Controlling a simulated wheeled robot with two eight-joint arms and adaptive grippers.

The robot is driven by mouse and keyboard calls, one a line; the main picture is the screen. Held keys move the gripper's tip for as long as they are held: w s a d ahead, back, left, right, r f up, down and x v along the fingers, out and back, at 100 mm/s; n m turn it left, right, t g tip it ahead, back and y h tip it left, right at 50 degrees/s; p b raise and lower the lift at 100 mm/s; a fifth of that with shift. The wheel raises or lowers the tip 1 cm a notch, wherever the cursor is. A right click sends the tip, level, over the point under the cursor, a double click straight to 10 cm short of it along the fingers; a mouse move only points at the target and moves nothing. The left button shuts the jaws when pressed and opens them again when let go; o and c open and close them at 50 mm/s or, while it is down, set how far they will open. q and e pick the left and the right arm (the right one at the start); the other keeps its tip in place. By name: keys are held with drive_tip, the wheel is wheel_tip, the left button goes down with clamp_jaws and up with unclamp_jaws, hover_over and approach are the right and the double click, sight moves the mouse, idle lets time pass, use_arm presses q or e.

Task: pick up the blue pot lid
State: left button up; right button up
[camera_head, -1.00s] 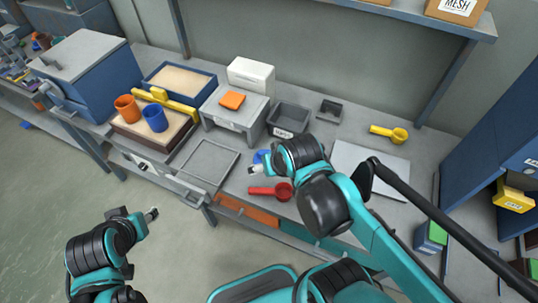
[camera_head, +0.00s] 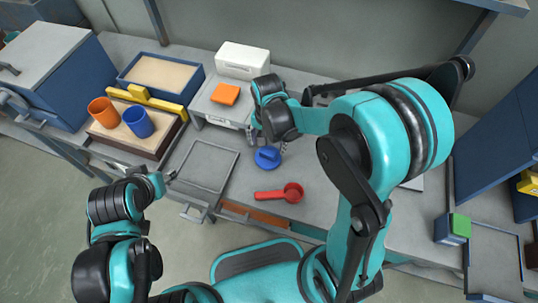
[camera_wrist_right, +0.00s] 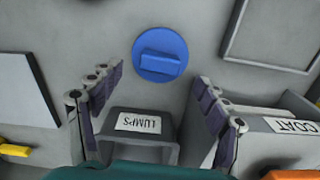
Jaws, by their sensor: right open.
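The blue pot lid (camera_head: 267,158) is a flat round disc with a raised bar handle. My right gripper (camera_head: 265,139) is above the bench on the far side of the lid. In the right wrist view its fingers (camera_wrist_right: 158,78) are spread, with nothing between them. My left gripper (camera_head: 166,178) is near the bench's front edge, left of the grey tray; its jaw opening is too small to tell.
A red scoop (camera_head: 283,193) lies just in front of the lid. A flat grey tray (camera_head: 208,166) is to its left. Orange (camera_head: 103,112) and blue (camera_head: 138,122) cups stand further left.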

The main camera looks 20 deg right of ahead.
sight(268, 152)
wheel_tip(268, 152, down, 6)
drive_tip(key=b, duration=0.3)
drive_tip(key=shift+w, duration=0.15)
drive_tip(key=c, duration=1.2)
